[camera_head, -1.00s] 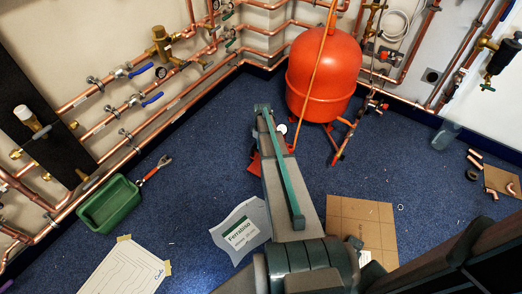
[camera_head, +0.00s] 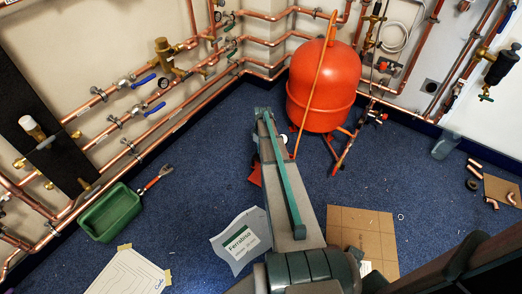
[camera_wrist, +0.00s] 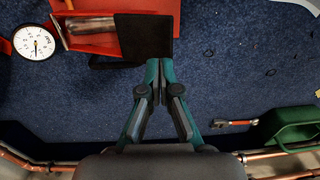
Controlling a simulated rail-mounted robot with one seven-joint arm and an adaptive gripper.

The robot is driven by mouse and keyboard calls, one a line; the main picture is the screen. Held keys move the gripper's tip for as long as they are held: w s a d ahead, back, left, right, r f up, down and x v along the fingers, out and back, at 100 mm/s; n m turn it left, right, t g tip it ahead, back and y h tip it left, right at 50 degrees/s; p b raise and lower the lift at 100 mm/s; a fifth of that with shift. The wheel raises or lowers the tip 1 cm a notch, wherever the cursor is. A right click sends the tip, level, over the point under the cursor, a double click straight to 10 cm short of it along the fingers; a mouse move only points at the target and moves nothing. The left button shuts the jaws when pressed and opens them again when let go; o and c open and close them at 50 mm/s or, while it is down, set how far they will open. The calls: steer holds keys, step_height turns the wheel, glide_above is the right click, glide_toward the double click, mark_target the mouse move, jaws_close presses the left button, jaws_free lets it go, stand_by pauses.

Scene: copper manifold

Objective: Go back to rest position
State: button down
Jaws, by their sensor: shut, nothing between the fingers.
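My gripper (camera_wrist: 160,68) shows in the wrist view with its two teal and dark fingers together at the tips. It is shut and empty, above the blue floor (camera_wrist: 225,70). In the head view my arm reaches forward over the floor towards the red vessel, and the gripper itself is hidden behind the arm. No rest position is marked in either view.
A red open box (camera_wrist: 88,30) and a round white gauge (camera_wrist: 34,43) lie near the gripper. The red vessel (camera_head: 324,85) is ahead, copper pipes (camera_head: 160,118) line the walls.

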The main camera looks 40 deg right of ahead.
stand_by(0.8)
steer(key=shift+d, duration=0.15)
steer(key=w+d+r+g+y+b, duration=0.1)
steer(key=w+d+r+y+b, duration=0.1)
steer(key=d+r, duration=0.4)
steer(key=shift+w+d+r+y+b, duration=0.35)
steer(key=shift+d+y, duration=0.55)
steer(key=b+x, duration=0.5)
steer(key=x, duration=0.9)
steer(key=shift+s, duration=0.2)
